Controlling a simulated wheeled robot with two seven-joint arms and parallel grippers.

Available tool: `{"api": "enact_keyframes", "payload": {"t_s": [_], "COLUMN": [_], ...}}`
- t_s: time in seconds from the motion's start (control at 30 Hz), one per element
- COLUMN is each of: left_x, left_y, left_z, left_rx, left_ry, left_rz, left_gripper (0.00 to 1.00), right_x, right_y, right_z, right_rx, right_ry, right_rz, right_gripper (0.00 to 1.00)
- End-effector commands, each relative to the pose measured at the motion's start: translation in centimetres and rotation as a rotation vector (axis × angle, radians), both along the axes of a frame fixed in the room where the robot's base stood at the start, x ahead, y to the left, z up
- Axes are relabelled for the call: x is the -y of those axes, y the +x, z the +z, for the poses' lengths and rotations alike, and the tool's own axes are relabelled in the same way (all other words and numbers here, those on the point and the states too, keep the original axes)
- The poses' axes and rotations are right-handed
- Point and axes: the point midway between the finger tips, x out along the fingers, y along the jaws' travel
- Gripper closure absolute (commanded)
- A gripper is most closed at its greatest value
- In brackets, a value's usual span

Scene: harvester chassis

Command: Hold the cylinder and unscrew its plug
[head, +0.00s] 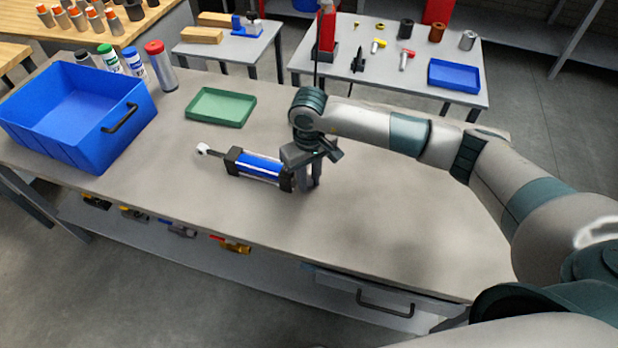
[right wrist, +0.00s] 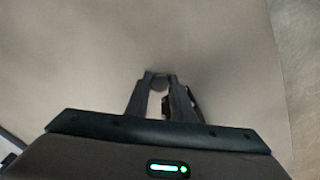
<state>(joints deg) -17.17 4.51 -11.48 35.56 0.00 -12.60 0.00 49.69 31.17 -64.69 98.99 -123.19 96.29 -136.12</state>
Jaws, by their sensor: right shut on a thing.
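The cylinder (head: 259,167) lies on the workbench in the head view. It has a blue barrel, dark end blocks and a rod with a pale eye at its left end. My right gripper (head: 308,182) points down at its right end, by the dark end block. In the right wrist view the fingers (right wrist: 160,80) are closed on a small dark round piece (right wrist: 160,84), which looks like the plug. The gripper hides most of it, and I cannot tell whether it is still joined to the cylinder. My left gripper is not in view.
On the workbench (head: 200,240), a green tray (head: 221,107) lies behind the cylinder. A blue bin (head: 75,115) and several bottles (head: 160,68) stand at the left. The bench right of the gripper is clear. A back table holds a blue tray (head: 454,75) and small parts.

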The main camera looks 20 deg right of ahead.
Motion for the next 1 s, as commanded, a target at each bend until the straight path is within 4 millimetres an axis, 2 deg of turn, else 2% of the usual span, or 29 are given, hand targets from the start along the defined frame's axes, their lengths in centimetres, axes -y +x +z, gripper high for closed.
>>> {"api": "enact_keyframes", "payload": {"t_s": [0.1,0.13,0.17,0.7,0.87,1.0], "left_x": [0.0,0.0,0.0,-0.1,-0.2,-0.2], "left_y": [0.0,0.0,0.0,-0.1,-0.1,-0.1], "left_z": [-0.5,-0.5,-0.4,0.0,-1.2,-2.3], "left_rx": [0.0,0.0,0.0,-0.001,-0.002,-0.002], "left_ry": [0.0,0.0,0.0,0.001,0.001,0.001], "left_rz": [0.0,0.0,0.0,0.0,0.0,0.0], "left_gripper": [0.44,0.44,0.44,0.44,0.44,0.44], "right_x": [0.0,0.0,0.0,0.0,0.0,0.0], "right_y": [0.0,0.0,0.0,0.1,0.2,0.2], "right_z": [-0.3,-0.3,-0.2,0.3,2.1,4.3], "right_rx": [0.001,0.001,0.001,0.001,0.005,0.006], "right_ry": [0.0,0.0,0.0,0.0,0.0,0.001], "right_rz": [0.0,0.0,0.0,0.0,0.0,0.001], "right_gripper": [1.0,0.76,0.71,0.71,0.71,0.71]}}
